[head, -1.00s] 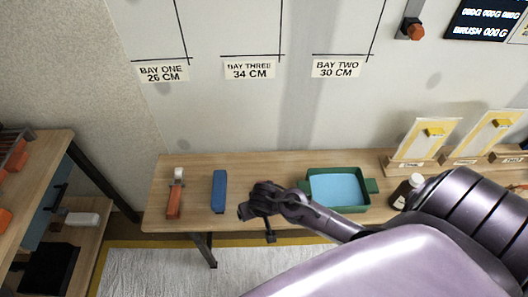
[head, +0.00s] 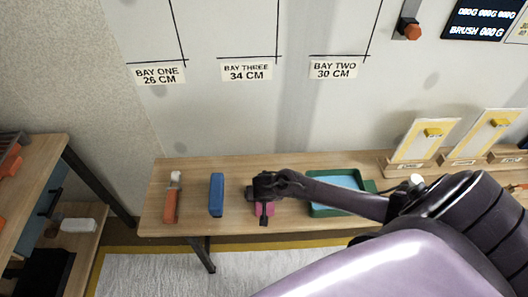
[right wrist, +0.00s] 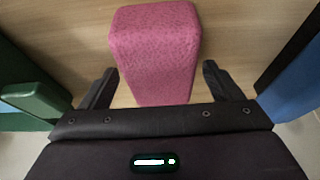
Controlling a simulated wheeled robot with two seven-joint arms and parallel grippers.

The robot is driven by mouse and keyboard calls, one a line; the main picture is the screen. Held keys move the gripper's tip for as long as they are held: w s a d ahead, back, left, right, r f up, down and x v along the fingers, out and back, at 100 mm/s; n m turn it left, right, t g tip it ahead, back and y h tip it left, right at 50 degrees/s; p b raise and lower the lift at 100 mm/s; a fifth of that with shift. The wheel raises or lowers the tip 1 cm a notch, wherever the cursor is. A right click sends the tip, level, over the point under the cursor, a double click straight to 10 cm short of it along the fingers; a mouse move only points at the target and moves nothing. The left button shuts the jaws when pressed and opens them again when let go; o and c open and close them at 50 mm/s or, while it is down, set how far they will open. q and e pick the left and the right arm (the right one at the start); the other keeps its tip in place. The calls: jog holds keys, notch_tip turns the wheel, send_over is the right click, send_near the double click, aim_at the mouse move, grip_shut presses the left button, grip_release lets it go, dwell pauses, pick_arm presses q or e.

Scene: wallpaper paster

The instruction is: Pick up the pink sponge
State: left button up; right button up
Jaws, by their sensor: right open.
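The pink sponge (head: 264,211) lies on the wooden table, mostly hidden under my right gripper (head: 263,200) in the head view. In the right wrist view the pink sponge (right wrist: 155,45) is a speckled pink block, with its near end between the two black fingers of my right gripper (right wrist: 160,68). The fingers are spread, with a gap on each side of the sponge. My left gripper is not in view.
A blue block (head: 216,194) and an orange tool with a white top (head: 172,198) lie left of the sponge. A green tray (head: 316,208) with light blue inside stands to the right, partly behind my arm. Yellow sample boards (head: 420,141) stand further right.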

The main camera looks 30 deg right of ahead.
jog(key=shift+w+f, duration=0.15)
jog(key=shift+f, duration=0.15)
jog(key=shift+f, duration=0.25)
dwell(0.4)
jog(key=c, duration=1)
jog(key=shift+r, duration=0.1)
jog(key=shift+c, duration=0.3)
jog(key=shift+d+r, duration=0.1)
jog(key=shift+r, duration=0.05)
notch_tip(320, 180, up, 20)
jog(key=p, duration=0.6)
